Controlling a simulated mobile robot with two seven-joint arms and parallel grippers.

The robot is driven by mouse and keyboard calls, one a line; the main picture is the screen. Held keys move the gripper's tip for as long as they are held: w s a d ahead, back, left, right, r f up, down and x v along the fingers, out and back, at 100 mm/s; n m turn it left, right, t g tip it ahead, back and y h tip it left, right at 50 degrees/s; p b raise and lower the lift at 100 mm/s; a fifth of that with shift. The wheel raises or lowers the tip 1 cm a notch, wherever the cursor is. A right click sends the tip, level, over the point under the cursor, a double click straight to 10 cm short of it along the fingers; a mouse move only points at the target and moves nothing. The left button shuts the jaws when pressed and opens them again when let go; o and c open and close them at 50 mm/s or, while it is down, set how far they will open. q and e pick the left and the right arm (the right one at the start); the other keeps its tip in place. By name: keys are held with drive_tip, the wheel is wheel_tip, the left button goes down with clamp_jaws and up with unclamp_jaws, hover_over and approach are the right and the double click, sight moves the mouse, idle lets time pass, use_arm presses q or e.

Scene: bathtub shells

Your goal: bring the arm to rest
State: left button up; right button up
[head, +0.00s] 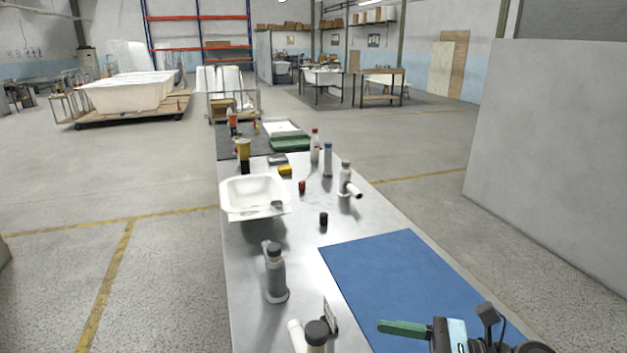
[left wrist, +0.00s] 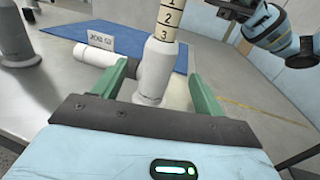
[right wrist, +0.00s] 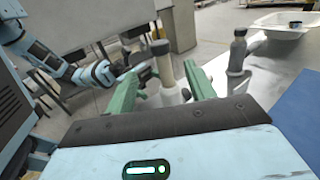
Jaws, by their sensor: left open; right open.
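My right gripper (head: 403,328) shows at the bottom right of the head view, one green finger over the blue mat. In the right wrist view its two fingers (right wrist: 162,76) are open. A white fitting (right wrist: 170,96) with a dark-capped cream tube shows in the gap between them. My left gripper (left wrist: 160,74) is open in the left wrist view. A white pipe fitting (left wrist: 156,70) with a side branch and a tube numbered 1, 2, 3 appears between its fingers. No contact is visible. I cannot tell how deep the fitting sits between either pair. My left gripper is outside the head view.
The metal bench carries a grey bottle-like fitting (head: 276,275), a white basin (head: 240,212), a blue mat (head: 385,275) and a small card (head: 330,313). Several bottles stand farther back. A grey partition (head: 550,150) stands at the right. Floor left of the bench is clear.

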use_arm(q)
drive_tip(key=shift+v, duration=1.4)
